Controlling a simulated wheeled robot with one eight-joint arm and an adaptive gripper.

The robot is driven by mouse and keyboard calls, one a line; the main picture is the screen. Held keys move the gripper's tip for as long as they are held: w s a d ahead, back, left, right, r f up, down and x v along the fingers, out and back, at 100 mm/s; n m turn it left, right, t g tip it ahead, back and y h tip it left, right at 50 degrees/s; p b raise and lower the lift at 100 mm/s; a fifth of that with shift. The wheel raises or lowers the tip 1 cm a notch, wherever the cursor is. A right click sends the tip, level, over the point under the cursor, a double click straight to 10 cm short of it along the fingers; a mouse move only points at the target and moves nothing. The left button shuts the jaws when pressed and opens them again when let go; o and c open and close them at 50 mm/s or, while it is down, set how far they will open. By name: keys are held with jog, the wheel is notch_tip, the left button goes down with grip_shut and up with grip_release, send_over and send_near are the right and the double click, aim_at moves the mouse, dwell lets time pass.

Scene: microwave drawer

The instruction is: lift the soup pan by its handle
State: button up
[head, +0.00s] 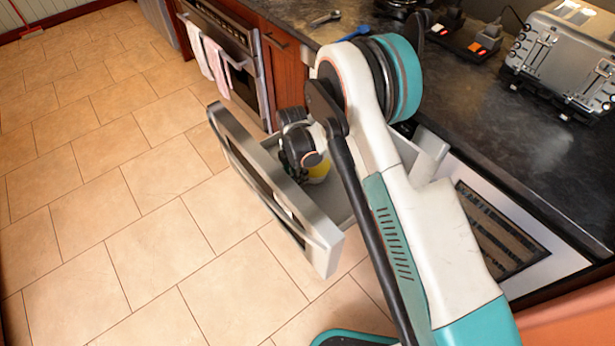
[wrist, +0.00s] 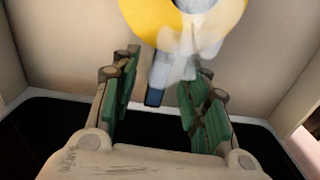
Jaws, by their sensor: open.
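The soup pan (head: 318,172) shows as a yellow patch inside the open drawer (head: 270,185) in the head view, partly hidden by my arm. In the wrist view the pan (wrist: 150,15) is a yellow round shape with a pale inside, cut off by the top edge. Its grey-blue handle (wrist: 157,82) points down toward my gripper (wrist: 168,65). My gripper is open, with one green-padded finger on each side of the handle. I cannot tell whether either finger touches it. In the head view my gripper (head: 298,160) is down inside the drawer.
The drawer walls (wrist: 60,50) stand close around my gripper. A dark counter (head: 500,120) with a toaster (head: 565,60) lies to the right. An oven with hanging towels (head: 215,65) stands behind. The tiled floor (head: 100,200) at left is clear.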

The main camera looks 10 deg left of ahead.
notch_tip(320, 180, down, 2)
jog(key=shift+f+b, duration=0.2)
jog(key=shift+b, duration=0.1)
grip_shut()
jog(key=shift+r, duration=0.1)
jog(key=shift+r, duration=0.1)
notch_tip(320, 180, up, 25)
jog(key=p, duration=0.9)
